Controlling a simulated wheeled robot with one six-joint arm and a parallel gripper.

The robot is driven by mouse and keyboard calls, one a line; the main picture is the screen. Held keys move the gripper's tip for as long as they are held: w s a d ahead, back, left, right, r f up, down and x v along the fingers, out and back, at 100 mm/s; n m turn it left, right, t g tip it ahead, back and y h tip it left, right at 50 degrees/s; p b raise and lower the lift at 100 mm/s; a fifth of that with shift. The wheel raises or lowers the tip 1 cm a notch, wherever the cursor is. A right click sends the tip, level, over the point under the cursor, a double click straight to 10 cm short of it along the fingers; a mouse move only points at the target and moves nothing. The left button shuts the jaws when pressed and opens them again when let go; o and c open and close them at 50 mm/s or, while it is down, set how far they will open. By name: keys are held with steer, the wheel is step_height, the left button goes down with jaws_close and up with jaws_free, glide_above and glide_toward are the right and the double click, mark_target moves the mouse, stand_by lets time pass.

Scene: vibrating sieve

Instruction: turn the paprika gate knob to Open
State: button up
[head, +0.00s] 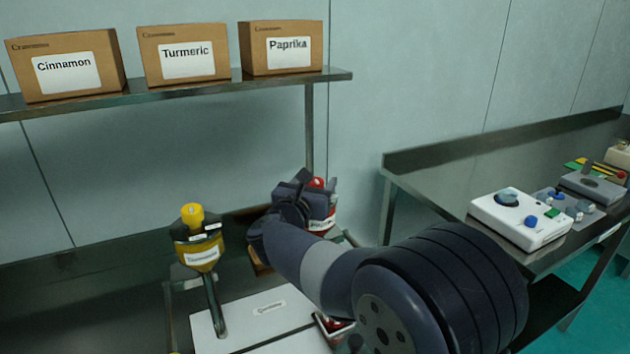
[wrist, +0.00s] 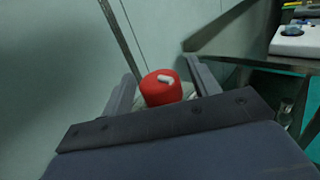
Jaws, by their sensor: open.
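The red knob (wrist: 158,91) shows in the wrist view, with a white pointer on its top lying towards the upper right. My gripper (wrist: 164,80) is open, with one finger on each side of the knob. I cannot tell whether either finger touches it. In the head view the top of the red knob (head: 317,182) shows beside my gripper (head: 320,188), and my arm hides most of the hopper below it. The Open mark and the knob's label cannot be read in either view.
A hopper with a yellow knob (head: 193,215) stands to the left on a dark bent post. Boxes marked Cinnamon (head: 23,78), Turmeric (head: 152,68) and Paprika (head: 285,72) sit on the shelf above. A white control box (head: 510,232) is on the right bench.

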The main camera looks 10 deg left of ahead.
steer(key=shift+c, duration=0.2)
steer(key=c, duration=0.9)
steer(key=shift+c, duration=0.2)
